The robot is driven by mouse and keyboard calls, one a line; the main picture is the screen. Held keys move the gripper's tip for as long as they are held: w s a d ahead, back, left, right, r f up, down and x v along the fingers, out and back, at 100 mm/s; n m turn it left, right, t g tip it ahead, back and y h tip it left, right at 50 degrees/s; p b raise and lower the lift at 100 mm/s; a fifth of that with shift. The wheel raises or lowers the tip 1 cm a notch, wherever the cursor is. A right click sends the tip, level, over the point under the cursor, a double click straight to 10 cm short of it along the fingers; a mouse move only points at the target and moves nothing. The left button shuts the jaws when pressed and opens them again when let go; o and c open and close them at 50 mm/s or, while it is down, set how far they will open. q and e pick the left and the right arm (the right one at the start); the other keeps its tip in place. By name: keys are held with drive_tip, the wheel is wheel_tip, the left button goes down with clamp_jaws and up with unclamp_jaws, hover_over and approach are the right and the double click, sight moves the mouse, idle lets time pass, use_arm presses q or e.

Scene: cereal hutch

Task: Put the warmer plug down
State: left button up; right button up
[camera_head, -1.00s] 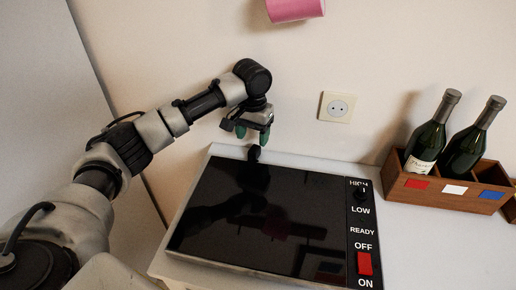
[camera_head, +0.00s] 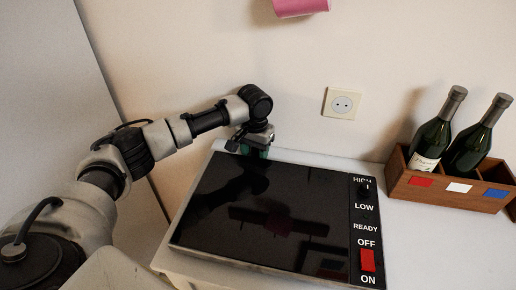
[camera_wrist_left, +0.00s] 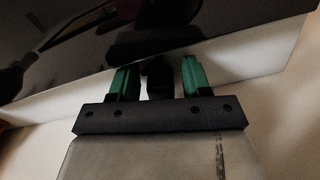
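My left gripper (camera_head: 256,152) is lowered at the back left corner of the black-topped warmer (camera_head: 262,215), close to the wall. In the left wrist view its two green fingers (camera_wrist_left: 160,80) stand apart. A dark piece, seemingly the warmer plug (camera_wrist_left: 160,77), sits between them, with a narrow gap showing on each side. The plug's lower end is hidden, so I cannot tell what it rests on. In the head view the plug is hidden by the gripper. My right gripper is not in view.
A wall socket (camera_head: 342,103) is on the wall behind the warmer. A wooden crate (camera_head: 446,190) with two dark bottles stands at the right. A pink object (camera_head: 300,7) shows at the top edge. The white counter between warmer and crate is clear.

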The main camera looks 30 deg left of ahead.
use_arm(q)
clamp_jaws()
drive_tip(key=shift+r, duration=0.15)
drive_tip(key=shift+r, duration=0.25)
wheel_tip(320, 180, up, 4)
drive_tip(key=shift+f, duration=0.15)
drive_tip(key=s+d+r, duration=0.1)
drive_tip(key=d+r, duration=0.1)
drive_tip(key=d, duration=0.1)
drive_tip(key=s+d+r, duration=0.2)
drive_tip(key=d, duration=0.2)
drive_tip(key=s+d+r, duration=0.1)
drive_tip(key=d+r, duration=0.1)
drive_tip(key=d, duration=0.1)
drive_tip(key=shift+s+d+r+p, duration=0.25)
drive_tip(key=shift+s+d+p, duration=0.05)
drive_tip(key=shift+d+p, duration=0.1)
